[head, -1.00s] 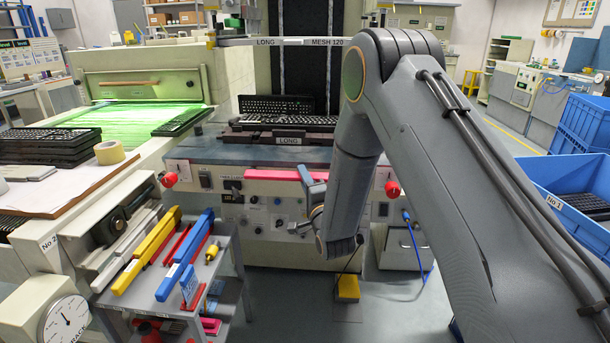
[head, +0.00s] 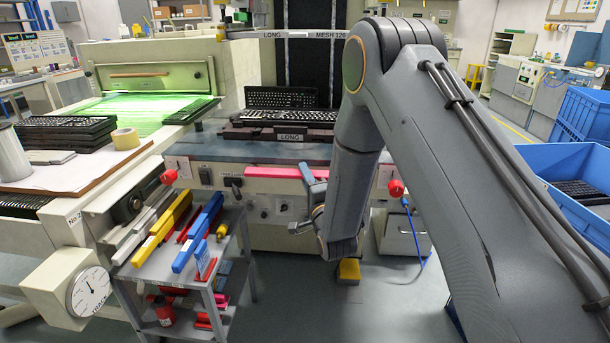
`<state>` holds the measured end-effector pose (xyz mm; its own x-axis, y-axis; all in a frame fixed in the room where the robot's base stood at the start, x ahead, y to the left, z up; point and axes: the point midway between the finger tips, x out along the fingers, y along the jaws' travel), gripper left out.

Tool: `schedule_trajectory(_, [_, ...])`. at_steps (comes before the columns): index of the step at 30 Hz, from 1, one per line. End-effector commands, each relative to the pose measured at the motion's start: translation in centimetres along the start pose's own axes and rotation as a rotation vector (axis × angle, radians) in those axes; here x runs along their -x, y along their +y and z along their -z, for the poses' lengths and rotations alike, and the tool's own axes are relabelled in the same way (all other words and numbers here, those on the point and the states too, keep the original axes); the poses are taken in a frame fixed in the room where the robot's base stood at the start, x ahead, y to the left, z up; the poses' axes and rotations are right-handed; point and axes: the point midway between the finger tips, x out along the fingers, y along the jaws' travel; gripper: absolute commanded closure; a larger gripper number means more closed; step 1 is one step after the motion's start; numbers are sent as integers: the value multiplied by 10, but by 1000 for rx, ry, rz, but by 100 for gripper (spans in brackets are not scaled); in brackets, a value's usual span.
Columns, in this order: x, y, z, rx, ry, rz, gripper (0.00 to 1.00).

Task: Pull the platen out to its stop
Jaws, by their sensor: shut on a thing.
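The platen (head: 235,134) is the dark plate marked LONG at the front of the printer in the middle. A black keyboard (head: 290,117) lies on it. My gripper (head: 300,226) is low in front of the printer's front panel, just left of my wrist. The exact grip point is small and partly hidden by my wrist. My arm covers the right end of the platen.
A grey cart (head: 225,262) with yellow and blue bars stands close at the left, beside a machine with a dial (head: 90,291). A blue crate (head: 560,165) is at the right. A yellow block (head: 349,271) lies on the floor below my wrist. A second keyboard (head: 280,97) stands behind the platen.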

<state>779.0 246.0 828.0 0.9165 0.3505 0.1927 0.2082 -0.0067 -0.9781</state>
Motion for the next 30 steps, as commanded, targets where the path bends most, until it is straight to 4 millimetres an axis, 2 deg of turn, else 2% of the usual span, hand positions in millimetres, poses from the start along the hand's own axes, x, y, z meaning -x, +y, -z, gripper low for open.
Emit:
schedule_trajectory(1, [3,2,-5,-2,-10,-4,100])
schedule_trajectory(2, [3,2,-5,-2,-10,-4,86])
schedule_trajectory(5, [3,2,-4,-1,-8,-4,69])
schedule_trajectory(13, [2,1,0,0,-1,-3,69])
schedule_trajectory(17, [8,1,0,0,-1,-3,69])
schedule_trajectory(30, [72,2,-2,-1,-4,-4,69])
